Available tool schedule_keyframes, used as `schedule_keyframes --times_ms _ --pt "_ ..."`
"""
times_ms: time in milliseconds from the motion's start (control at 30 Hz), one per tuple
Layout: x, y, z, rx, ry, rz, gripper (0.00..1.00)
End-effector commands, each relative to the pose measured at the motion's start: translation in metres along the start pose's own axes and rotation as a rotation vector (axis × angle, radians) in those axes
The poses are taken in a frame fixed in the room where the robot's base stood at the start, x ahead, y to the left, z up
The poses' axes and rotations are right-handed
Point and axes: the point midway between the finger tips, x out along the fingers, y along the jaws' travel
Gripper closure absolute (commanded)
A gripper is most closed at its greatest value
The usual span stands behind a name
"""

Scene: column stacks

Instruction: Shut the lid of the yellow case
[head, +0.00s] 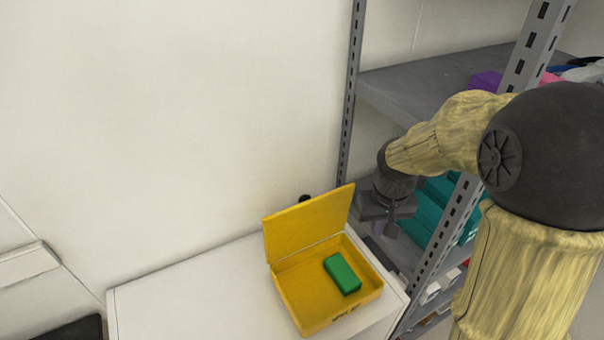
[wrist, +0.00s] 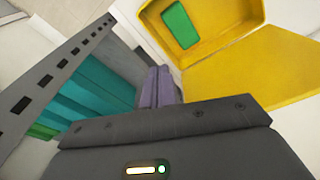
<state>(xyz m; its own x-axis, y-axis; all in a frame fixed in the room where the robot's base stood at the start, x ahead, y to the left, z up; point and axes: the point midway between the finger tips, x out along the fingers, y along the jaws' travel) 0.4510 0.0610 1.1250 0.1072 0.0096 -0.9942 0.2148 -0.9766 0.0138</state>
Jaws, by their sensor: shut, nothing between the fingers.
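The yellow case (head: 308,319) stands on a white cabinet top with its lid (head: 308,225) raised, tilted up at the back. A green block (head: 342,274) lies inside the case, towards its right side. My gripper (head: 392,232) is shut and empty, to the right of the case and above it, near the shelf post. In the wrist view the case (wrist: 200,55) is at the top, with the green block (wrist: 181,25) in it. The lid (wrist: 265,70) spreads at the right of that view. The gripper's fingertips (wrist: 161,88) show in the middle.
The white cabinet top (head: 190,285) is clear to the left of the case. A grey shelf rack (head: 440,245) with teal boxes (head: 425,215) stands close on the right, beside my arm. A wall is behind the case.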

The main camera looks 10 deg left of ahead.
Motion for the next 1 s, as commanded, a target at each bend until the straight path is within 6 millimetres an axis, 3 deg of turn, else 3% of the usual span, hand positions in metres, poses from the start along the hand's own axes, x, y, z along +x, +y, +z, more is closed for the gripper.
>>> schedule_keyframes --times_ms 33,200,500,700,1000 --pt "-0.015 -0.010 -0.021 -0.038 -0.018 -0.003 1.00" --pt "-0.040 -0.047 -0.074 -0.155 -0.086 -0.008 1.00" --pt "-0.078 -0.126 -0.143 -0.348 -0.204 -0.007 1.00" --pt "-0.090 -0.160 -0.161 -0.423 -0.252 -0.003 1.00" --pt "-0.089 -0.165 -0.162 -0.433 -0.260 -0.003 1.00"
